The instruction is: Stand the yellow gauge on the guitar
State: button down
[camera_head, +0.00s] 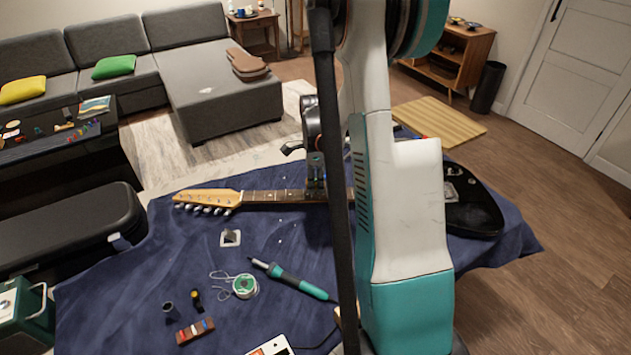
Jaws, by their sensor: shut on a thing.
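The guitar lies on the blue cloth of the table, its neck (270,196) running left to right. Its pale wooden headstock (208,197) is at the left. Its dark body (475,209) is at the right, partly hidden by my arm. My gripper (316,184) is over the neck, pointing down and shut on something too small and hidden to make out. I cannot tell whether that thing touches the strings. I cannot clearly make out the yellow gauge anywhere in this view.
On the blue cloth (120,285) lie a teal soldering iron (292,280), a solder spool (245,286), a small metal plate (231,238), a small black-and-yellow part (196,299) and a multicoloured block (195,332). A black case (65,228) stands at the left.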

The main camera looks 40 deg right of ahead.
jog(key=shift+f+b, duration=0.9)
jog(key=shift+f, duration=0.05)
dwell(1.6)
jog(key=c, duration=0.8)
grip_release()
jog(key=shift+o, duration=0.2)
jog(key=shift+r, duration=0.1)
jog(key=shift+r+p, duration=2.2)
jog(key=shift+r, duration=1.25)
